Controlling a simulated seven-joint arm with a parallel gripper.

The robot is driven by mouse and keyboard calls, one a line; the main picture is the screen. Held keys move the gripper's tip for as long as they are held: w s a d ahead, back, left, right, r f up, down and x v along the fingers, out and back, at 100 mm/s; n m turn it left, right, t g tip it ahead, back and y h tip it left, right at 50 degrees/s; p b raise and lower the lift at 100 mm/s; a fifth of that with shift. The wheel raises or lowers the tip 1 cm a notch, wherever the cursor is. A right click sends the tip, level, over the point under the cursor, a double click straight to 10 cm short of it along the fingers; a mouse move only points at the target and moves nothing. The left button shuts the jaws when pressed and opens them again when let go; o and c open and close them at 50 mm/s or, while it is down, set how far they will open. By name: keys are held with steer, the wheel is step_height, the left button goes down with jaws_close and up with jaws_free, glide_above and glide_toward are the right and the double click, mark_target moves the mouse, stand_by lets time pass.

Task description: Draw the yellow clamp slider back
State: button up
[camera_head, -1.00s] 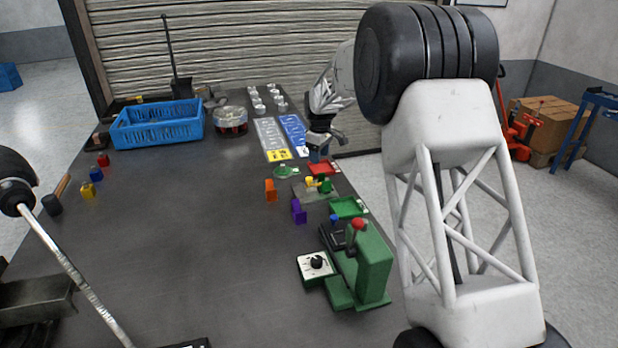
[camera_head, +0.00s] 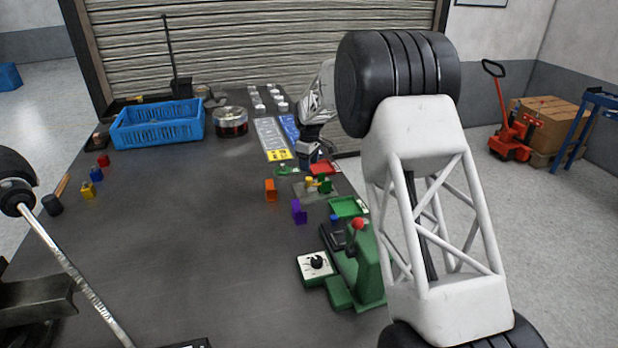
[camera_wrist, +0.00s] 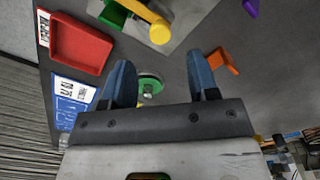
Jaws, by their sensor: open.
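The yellow clamp slider (camera_head: 309,182) sits beside a green clamp part (camera_head: 325,185) on a small grey plate at the right of the table. In the wrist view its round yellow end (camera_wrist: 159,33) and bar lie at the top, ahead of my fingers, with green parts (camera_wrist: 115,13) to the left. My gripper (camera_wrist: 161,75) has two blue fingers, spread apart with nothing held between them. The slider is beyond the fingertips and not between them. In the head view my gripper (camera_head: 313,163) is behind the clamp, pointing down, its fingers partly hard to make out.
A green disc (camera_wrist: 149,84) shows between the fingers, below them. A green press (camera_head: 367,265) stands nearer. The table's middle is clear.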

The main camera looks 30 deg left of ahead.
mark_target(309, 178)
steer(key=shift+f, duration=3.25)
